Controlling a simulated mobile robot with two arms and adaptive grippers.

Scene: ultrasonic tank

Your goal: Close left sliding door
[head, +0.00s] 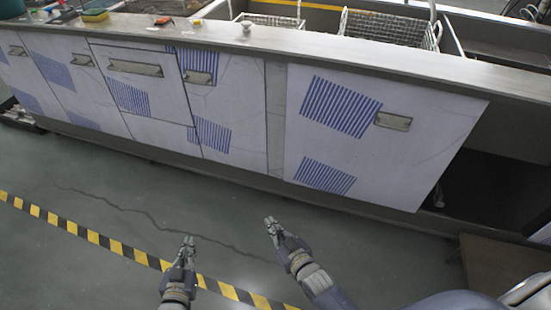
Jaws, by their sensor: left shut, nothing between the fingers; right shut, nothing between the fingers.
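A wide white sliding door (450,118) with blue striped patches is in the right half of the head view, under the counter. Its recessed metal handle (393,121) is near its upper right. A dark opening (487,190) shows to the right of the door's right edge. No second sliding door can be made out there. My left gripper (187,243) is shut and empty over the floor, below and left of the door. My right gripper (272,224) is shut and empty, nearer to the door's lower left corner but apart from it. Neither gripper touches anything.
The grey counter (270,44) runs along the cabinets, with wire baskets (385,28) in the tank behind. White cabinet fronts (95,85) fill the left side. A brown box-like object (500,265) stands at lower right. Floor before the cabinets is clear, with yellow-black tape (85,235).

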